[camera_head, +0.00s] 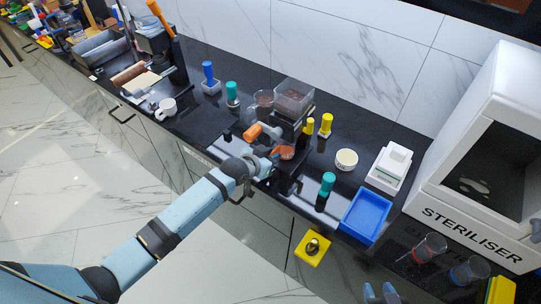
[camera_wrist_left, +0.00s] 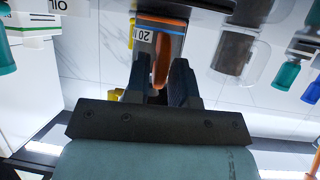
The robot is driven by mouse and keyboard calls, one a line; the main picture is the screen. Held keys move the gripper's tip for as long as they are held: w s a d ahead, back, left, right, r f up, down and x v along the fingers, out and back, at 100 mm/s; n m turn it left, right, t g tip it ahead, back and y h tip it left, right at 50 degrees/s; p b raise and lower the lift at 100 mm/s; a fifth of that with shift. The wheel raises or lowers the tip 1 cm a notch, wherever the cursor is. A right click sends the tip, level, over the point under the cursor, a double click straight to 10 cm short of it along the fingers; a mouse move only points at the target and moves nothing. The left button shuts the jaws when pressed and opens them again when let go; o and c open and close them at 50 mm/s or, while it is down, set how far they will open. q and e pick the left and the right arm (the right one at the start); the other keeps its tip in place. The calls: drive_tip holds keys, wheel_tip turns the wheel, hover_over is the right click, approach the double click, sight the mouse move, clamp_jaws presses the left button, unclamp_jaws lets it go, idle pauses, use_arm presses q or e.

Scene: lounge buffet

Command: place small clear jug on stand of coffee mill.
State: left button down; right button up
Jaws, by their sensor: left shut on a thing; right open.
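The coffee mill (camera_head: 290,112) stands on the dark counter, with a clear hopper (camera_head: 294,94) of brown contents on top. My left gripper (camera_head: 274,160) is at its front side, shut on the orange handle of the small clear jug (camera_head: 287,153). In the left wrist view the handle (camera_wrist_left: 160,66) lies between the fingers of my left gripper (camera_wrist_left: 160,88), with a "20" label beyond. The mill's stand is largely hidden by the jug and gripper; I cannot tell whether the jug touches it. My right gripper (camera_head: 380,293) is open and empty at the bottom edge.
An orange-handled tool (camera_head: 253,131) and a clear jug with brown contents (camera_head: 263,98) are close to the mill. Yellow (camera_head: 326,123) and teal (camera_head: 327,184) handled items, a cream bowl (camera_head: 346,159) and a blue tray (camera_head: 365,215) stand to the right. The steriliser (camera_head: 478,150) is far right.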

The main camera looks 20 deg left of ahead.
use_arm(q)
drive_tip(key=shift+f, duration=0.5)
drive_tip(key=shift+c, duration=1.7)
unclamp_jaws()
